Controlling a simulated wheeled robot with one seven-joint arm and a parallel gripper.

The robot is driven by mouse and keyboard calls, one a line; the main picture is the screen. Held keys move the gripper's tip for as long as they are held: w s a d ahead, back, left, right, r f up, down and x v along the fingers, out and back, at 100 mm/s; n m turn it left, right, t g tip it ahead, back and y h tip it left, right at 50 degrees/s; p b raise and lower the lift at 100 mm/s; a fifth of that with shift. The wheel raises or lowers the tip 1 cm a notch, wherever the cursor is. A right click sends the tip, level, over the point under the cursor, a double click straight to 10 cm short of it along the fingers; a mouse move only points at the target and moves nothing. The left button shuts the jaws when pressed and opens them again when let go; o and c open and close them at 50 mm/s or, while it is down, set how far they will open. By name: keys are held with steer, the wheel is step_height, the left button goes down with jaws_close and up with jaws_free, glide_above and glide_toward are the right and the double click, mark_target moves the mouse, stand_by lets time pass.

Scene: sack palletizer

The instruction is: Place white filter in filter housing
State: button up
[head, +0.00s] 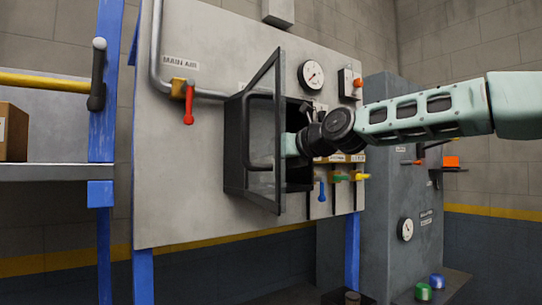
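The filter housing (234,150) appears to be the dark box mounted on the grey panel. Its framed, see-through door (263,130) with a bar handle stands open toward me. My arm comes in from the right, and my gripper (292,145) is at the housing's opening, partly behind the door frame. Its fingertips are hidden, so I cannot tell whether it is open, shut or holding anything. I cannot make out a white filter in this view.
A red lever valve (188,104) labelled MAIN AIR and a gauge (311,75) are on the panel. Blue (321,191) and yellow (359,177) levers sit below my wrist. A shelf with a brown box (12,132) stands left. Green (423,291) and blue (437,281) items lie lower right.

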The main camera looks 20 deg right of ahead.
steer(key=shift+r, duration=0.2)
steer(key=shift+s+d, duration=0.3)
steer(key=b+v, duration=0.2)
steer(key=v, duration=0.1)
steer(key=shift+s+d, duration=0.15)
steer(key=b+v, duration=0.4)
steer(key=v, duration=0.4)
stand_by(0.5)
